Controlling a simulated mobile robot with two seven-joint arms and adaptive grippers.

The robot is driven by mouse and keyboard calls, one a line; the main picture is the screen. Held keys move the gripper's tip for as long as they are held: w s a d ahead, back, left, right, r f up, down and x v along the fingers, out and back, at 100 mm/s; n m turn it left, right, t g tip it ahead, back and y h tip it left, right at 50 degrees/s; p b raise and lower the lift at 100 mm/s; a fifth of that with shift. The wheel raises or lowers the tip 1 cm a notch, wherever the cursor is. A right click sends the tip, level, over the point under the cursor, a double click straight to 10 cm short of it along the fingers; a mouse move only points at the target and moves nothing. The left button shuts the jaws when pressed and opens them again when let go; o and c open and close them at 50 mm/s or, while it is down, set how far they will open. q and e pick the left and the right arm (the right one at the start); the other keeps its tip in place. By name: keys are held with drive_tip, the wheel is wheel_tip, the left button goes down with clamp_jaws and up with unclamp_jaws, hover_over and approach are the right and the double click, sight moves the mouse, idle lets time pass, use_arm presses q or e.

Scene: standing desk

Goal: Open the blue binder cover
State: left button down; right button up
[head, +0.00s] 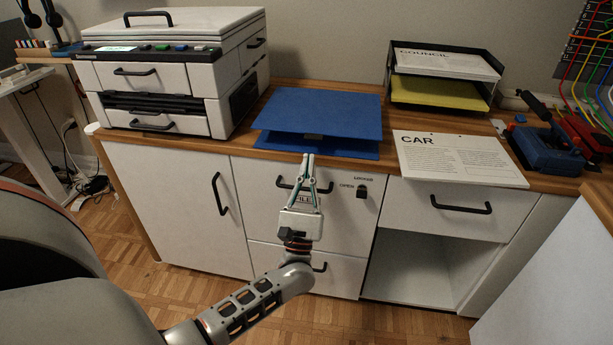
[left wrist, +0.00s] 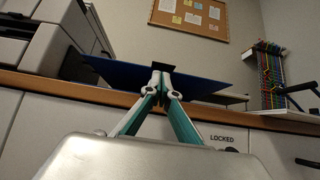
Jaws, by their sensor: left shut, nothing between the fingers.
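The blue binder (head: 322,113) lies on the wooden cabinet top between the printer and the paper tray. Its cover is slightly raised at the front edge, with a dark gap above the lower cover. My left gripper (head: 308,156) is shut and empty, pointing up at the binder's front edge. In the left wrist view my fingertips (left wrist: 162,68) overlap the underside of the blue binder (left wrist: 115,72); I cannot tell whether they touch it. My right gripper is not in view.
A large printer (head: 180,66) stands left of the binder. A sheet marked CAR (head: 457,160) lies to the right, overhanging the front edge. A black paper tray (head: 445,75) and a blue hole punch (head: 545,148) stand further right. Cabinet drawers (head: 345,190) are below.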

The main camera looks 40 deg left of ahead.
use_arm(q)
drive_tip(key=shift+x, duration=1.5)
